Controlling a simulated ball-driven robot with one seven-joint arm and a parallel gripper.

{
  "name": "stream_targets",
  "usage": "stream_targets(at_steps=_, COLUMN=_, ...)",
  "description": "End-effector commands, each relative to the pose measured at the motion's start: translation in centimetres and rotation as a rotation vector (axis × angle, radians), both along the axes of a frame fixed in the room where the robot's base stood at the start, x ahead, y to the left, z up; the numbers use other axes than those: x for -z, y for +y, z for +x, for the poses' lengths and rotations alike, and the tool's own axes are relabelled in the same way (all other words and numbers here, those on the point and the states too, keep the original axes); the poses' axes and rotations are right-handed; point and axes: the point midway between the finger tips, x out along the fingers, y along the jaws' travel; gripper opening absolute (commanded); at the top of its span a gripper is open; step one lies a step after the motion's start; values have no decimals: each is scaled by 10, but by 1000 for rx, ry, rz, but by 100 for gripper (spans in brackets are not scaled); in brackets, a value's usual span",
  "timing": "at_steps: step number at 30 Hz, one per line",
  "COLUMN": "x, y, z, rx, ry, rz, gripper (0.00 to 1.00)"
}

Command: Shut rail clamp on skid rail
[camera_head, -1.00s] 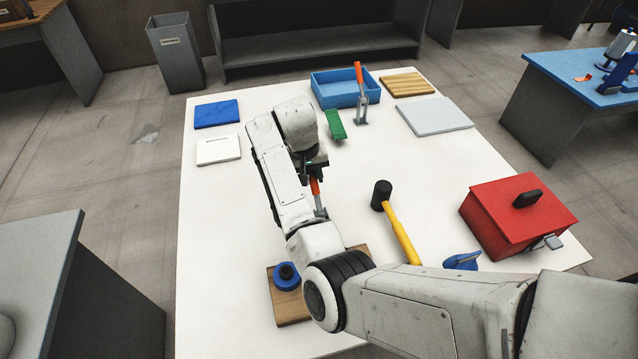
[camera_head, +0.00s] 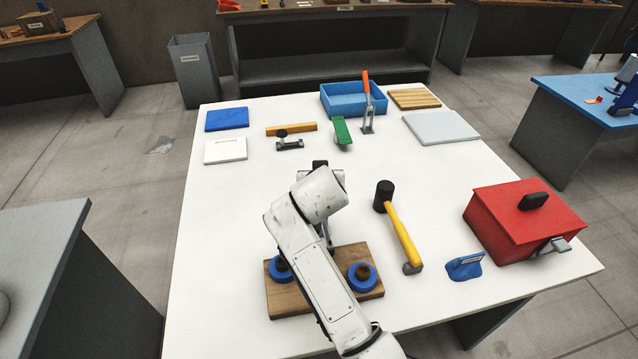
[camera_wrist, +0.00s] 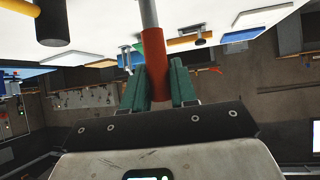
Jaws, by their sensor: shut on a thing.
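My gripper (camera_wrist: 157,88) is shut on the red-orange handle (camera_wrist: 155,60) of a lever. The handle lies between the two green finger pads, with its grey rod (camera_wrist: 148,14) running on beyond it. In the head view my arm hides the gripper and the handle. Only a grey metal part of this clamp (camera_head: 327,236) shows beside my arm, at the back edge of a wooden board (camera_head: 290,300). Whether its jaw is closed is hidden. I cannot tell which part is the skid rail.
Blue rings (camera_head: 362,276) on the board flank my arm. A yellow-handled mallet (camera_head: 402,234), blue block (camera_head: 465,266) and red box (camera_head: 520,220) are to the right. Behind are a black clamp (camera_head: 289,144), an orange-handled clamp (camera_head: 368,112) and a blue tray (camera_head: 340,102). The table's left middle is clear.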

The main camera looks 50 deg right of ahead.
Motion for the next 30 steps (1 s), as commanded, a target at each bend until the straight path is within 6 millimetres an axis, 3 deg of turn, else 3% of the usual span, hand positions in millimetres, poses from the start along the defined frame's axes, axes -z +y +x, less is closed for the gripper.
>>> stream_targets(at_steps=23, x=-1, y=7, z=-9, rx=-1, ry=-88, rz=-62, gripper=0)
stream_targets(at_steps=24, x=-1, y=7, z=-9, rx=-1, ry=-88, rz=-62, gripper=29)
stream_targets(at_steps=30, x=0, y=6, z=-9, rx=0, ry=-88, rz=-61, gripper=48)
